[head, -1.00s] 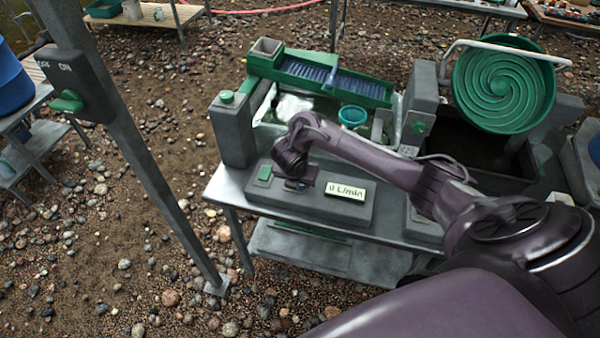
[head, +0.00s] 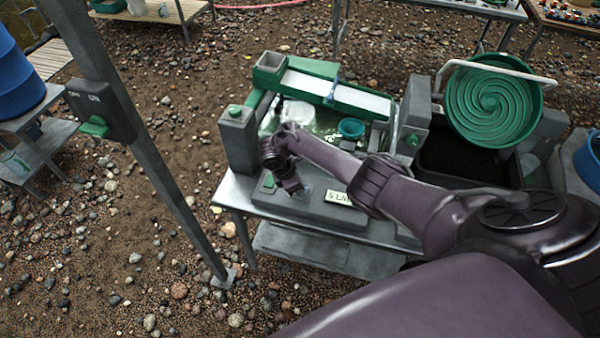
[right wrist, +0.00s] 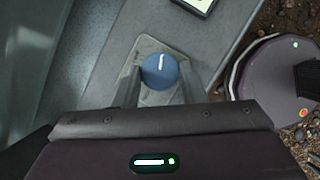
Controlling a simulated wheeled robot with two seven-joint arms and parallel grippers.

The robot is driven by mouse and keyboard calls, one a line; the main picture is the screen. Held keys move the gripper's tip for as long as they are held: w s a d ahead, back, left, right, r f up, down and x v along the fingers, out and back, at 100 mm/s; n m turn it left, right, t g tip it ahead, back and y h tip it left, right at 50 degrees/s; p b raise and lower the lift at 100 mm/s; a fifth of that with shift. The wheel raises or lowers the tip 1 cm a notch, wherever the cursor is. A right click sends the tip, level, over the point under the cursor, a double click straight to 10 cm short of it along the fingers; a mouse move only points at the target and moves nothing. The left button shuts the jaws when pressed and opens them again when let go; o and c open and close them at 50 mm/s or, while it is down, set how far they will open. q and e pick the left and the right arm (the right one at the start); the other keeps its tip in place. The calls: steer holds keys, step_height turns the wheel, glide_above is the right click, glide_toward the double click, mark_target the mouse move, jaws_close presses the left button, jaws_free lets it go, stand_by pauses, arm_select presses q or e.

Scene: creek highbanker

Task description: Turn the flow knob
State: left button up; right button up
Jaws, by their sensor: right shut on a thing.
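The flow knob (right wrist: 159,70) is round and blue with a white pointer line, on a light plate in the right wrist view. The line points nearly straight up in that view, leaning slightly. My right gripper (right wrist: 157,82) is shut on the knob, one finger on each side. In the head view my right gripper (head: 291,185) is over the grey control box (head: 310,208) and mostly hides the knob. The display (head: 339,198) beside it reads about 5 L/min, partly covered by my arm. My left gripper is not in view.
A green sluice (head: 310,85) with white water stands behind the box, over a clear tub with a teal bowl (head: 351,128). A green spiral wheel (head: 493,105) stands at right. A post with an ON/OFF switch (head: 95,126) rises at left.

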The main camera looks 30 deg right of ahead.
steer(key=m+g, duration=0.1)
steer(key=m, duration=0.1)
steer(key=shift+w+m+y, duration=0.1)
steer(key=shift+m+y, duration=0.2)
steer(key=shift+m, duration=0.1)
steer(key=shift+w+d+m+g+y+b, duration=0.1)
steer(key=shift+m+g+y+b, duration=0.35)
steer(key=shift+m, duration=1.35)
steer(key=o, duration=1)
steer(key=p+v, duration=0.1)
steer(key=v, duration=0.6)
steer(key=shift+w+r+p, duration=0.25)
steer(key=shift+r+p, duration=0.1)
